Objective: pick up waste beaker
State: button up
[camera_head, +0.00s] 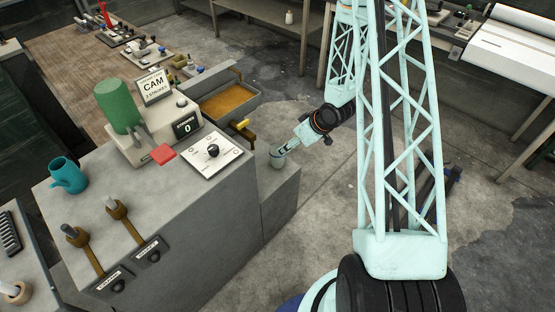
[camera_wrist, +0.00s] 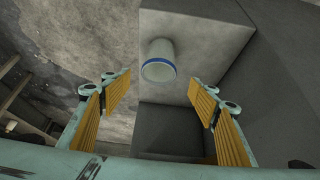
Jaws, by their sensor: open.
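The waste beaker (camera_wrist: 158,62) is a small pale cup with a blue rim, seen in the wrist view standing on a grey ledge, a little above the picture's middle. In the head view the beaker (camera_head: 277,158) sits on the low grey step (camera_head: 283,185) at the right end of the large grey block. My gripper (camera_head: 300,140) is just beside and above it in the head view. In the wrist view my gripper (camera_wrist: 160,92) is open, with its yellow-padded fingers wide apart. The beaker lies ahead between the finger directions, and nothing is held.
The grey block (camera_head: 150,215) carries a teal mug (camera_head: 68,175), a green cylinder (camera_head: 118,107), a CAM sign (camera_head: 154,87), a red tab (camera_head: 163,154) and a knob panel (camera_head: 212,151). A metal tray (camera_head: 228,103) stands behind the step. Open concrete floor (camera_head: 310,215) lies to the right.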

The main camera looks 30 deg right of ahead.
aim_at(278, 157)
jog(key=shift+f, duration=0.1)
jog(key=b+x, duration=0.1)
jog(key=x, duration=0.7)
jog(key=shift+w+f, duration=0.15)
jog(key=shift+f, duration=0.05)
dwell(0.5)
jog(key=shift+b+x, duration=0.95)
jog(key=shift+x, duration=1.65)
jog(key=shift+d, duration=0.1)
jog(key=shift+c, duration=0.2)
jog(key=c, duration=1)
